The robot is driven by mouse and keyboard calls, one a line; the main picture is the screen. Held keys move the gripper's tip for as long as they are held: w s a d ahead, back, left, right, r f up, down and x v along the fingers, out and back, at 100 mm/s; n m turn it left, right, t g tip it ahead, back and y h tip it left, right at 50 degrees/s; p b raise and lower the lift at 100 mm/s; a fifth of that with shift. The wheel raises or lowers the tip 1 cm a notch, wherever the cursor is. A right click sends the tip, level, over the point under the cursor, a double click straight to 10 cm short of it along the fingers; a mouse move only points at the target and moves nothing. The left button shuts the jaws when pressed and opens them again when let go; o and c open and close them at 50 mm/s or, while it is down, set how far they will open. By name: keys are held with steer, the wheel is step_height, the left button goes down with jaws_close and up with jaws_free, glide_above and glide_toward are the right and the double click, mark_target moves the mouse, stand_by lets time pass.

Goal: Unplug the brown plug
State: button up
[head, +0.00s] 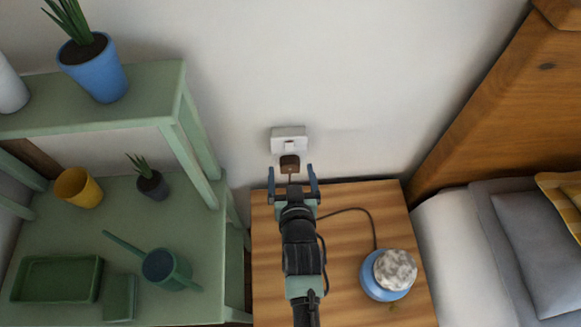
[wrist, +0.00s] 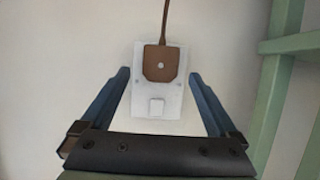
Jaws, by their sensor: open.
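The brown plug (head: 289,163) sits in the white wall socket (head: 288,134), above the back of the wooden nightstand. In the wrist view the brown plug (wrist: 160,63) is on the white socket plate (wrist: 141,107), with its cord running up out of the picture. My gripper (head: 292,178) is open, its two blue fingers apart. In the head view the plug shows between and just beyond the fingertips. In the wrist view my gripper (wrist: 158,74) has a finger on either side of the plate, apart from the plug. Contact with the plate cannot be told.
The wooden nightstand (head: 345,280) carries a blue-based lamp (head: 388,275) at right, with a dark cord (head: 357,211) across its top. A green shelf (head: 200,250) with pots and a watering can (head: 165,268) stands at left. The bed (head: 460,240) is at right.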

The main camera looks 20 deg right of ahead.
steer(key=shift+x, duration=1.2)
steer(key=shift+c, duration=0.3)
steer(key=c, duration=1.4)
steer(key=shift+s+a+p, duration=0.2)
steer(key=shift+s+p, duration=0.15)
steer(key=shift+s, duration=0.55)
steer(key=shift+s+a+p, duration=0.15)
steer(key=shift+s+p, duration=0.25)
steer(key=shift+s, duration=0.5)
steer(key=shift+s+a+p, duration=0.2)
steer(key=shift+s+p, duration=0.15)
steer(key=shift+s, duration=0.55)
